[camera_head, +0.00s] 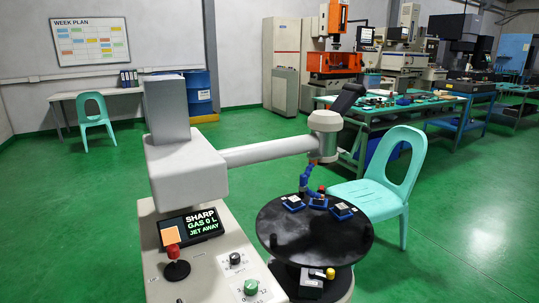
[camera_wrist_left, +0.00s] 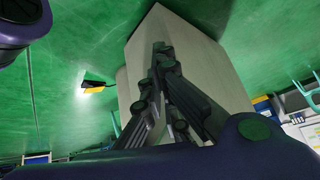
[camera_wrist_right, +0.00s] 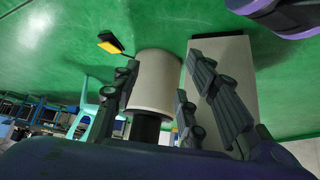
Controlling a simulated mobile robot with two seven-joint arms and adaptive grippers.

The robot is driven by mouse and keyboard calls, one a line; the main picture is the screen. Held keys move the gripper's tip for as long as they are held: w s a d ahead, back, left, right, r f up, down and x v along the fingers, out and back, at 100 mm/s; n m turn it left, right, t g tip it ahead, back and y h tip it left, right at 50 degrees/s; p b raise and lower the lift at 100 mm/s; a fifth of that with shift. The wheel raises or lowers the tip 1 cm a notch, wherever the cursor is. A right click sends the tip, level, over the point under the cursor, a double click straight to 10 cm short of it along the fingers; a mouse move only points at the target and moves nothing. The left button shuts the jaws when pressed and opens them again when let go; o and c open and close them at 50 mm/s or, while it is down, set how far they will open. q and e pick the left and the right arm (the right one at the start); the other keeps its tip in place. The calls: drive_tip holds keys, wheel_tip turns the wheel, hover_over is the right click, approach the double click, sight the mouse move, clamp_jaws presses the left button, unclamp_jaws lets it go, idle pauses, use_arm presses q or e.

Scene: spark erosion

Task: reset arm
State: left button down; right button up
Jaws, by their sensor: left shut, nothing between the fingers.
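Neither of my grippers shows in the head view. In the left wrist view my left gripper (camera_wrist_left: 160,48) is shut, its dark fingers together and empty, in front of a pale grey block-shaped body. In the right wrist view my right gripper (camera_wrist_right: 160,82) is open and empty, its dark fingers spread apart before a pale cylinder (camera_wrist_right: 158,75) and a pale block (camera_wrist_right: 235,60). In the head view a grey machine (camera_head: 183,165) has a horizontal arm (camera_head: 265,151) reaching right, over a round black table (camera_head: 310,235). I cannot tell whether either gripper touches anything.
Small blue holders (camera_head: 318,203) sit on the black table. The machine's display (camera_head: 203,222) reads "SHARP GAS 0 L JET AWAY"; a red knob (camera_head: 172,250) and green knob (camera_head: 251,287) are below. A turquoise chair (camera_head: 375,190) stands close right. Green floor (camera_head: 80,200) is free left.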

use_arm(q)
drive_tip(key=s+d+r+n, duration=0.2)
drive_tip(key=s+d+r, duration=0.1)
drive_tip(key=d, duration=0.1)
drive_tip(key=w+r+t+p, duration=0.1)
drive_tip(key=w+r+p, duration=0.3)
drive_tip(key=r+p, duration=0.8)
drive_tip(key=shift+w+r+p, duration=0.2)
drive_tip(key=shift+w+p, duration=0.2)
drive_tip(key=shift+p, duration=0.25)
use_arm(e)
drive_tip(key=w+r+t, duration=0.1)
drive_tip(key=w+r, duration=0.2)
drive_tip(key=r, duration=0.9)
drive_tip(key=shift+w+a+r, duration=0.3)
drive_tip(key=shift+r, duration=0.1)
drive_tip(key=shift+w+a+r, duration=0.1)
drive_tip(key=shift+w+r, duration=0.05)
drive_tip(key=shift+w, duration=0.25)
drive_tip(key=shift+w+r, duration=0.1)
drive_tip(key=shift+w, duration=0.1)
